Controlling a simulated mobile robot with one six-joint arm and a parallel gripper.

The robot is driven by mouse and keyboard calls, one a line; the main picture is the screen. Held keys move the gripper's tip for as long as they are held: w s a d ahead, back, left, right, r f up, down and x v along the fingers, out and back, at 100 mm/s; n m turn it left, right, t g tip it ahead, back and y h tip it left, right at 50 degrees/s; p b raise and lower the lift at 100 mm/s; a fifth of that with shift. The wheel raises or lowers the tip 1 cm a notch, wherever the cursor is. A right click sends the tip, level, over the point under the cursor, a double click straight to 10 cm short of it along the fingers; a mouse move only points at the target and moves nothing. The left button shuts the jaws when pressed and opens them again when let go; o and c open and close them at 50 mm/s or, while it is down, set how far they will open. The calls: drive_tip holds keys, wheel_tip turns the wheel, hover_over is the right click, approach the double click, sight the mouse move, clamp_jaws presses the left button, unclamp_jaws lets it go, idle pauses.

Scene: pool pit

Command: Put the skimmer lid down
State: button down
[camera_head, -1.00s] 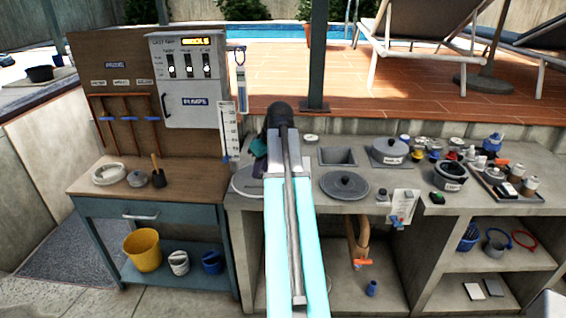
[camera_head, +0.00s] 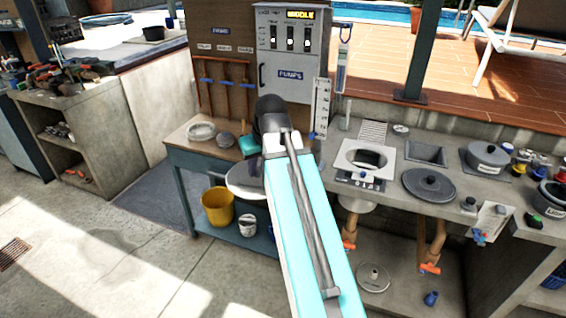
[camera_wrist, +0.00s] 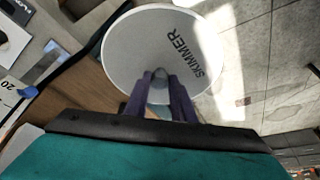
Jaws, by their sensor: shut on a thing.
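The skimmer lid is a pale round disc marked "SKIMMER" (camera_wrist: 186,52) in the wrist view. My gripper (camera_wrist: 158,82) is shut on its central grip and holds it in the air. In the head view the lid (camera_head: 243,183) shows beside my arm, at the front right of the wooden-topped bench (camera_head: 182,140). My arm hides part of it and my gripper. The open skimmer well (camera_head: 368,157), with a pale square surround, is in the concrete counter to the right.
A dark round lid (camera_head: 428,184) and a grey lidded pot (camera_head: 487,156) occupy the counter. Small round items (camera_head: 200,131) sit on the wooden bench. A yellow bucket (camera_head: 217,206) is on its lower shelf. The floor at front left (camera_head: 110,245) is clear.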

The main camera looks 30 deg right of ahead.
drive_tip(key=w+a, duration=0.3)
drive_tip(key=a, duration=1.5)
drive_tip(key=shift+w+a+r, duration=0.15)
drive_tip(key=shift+r, duration=0.25)
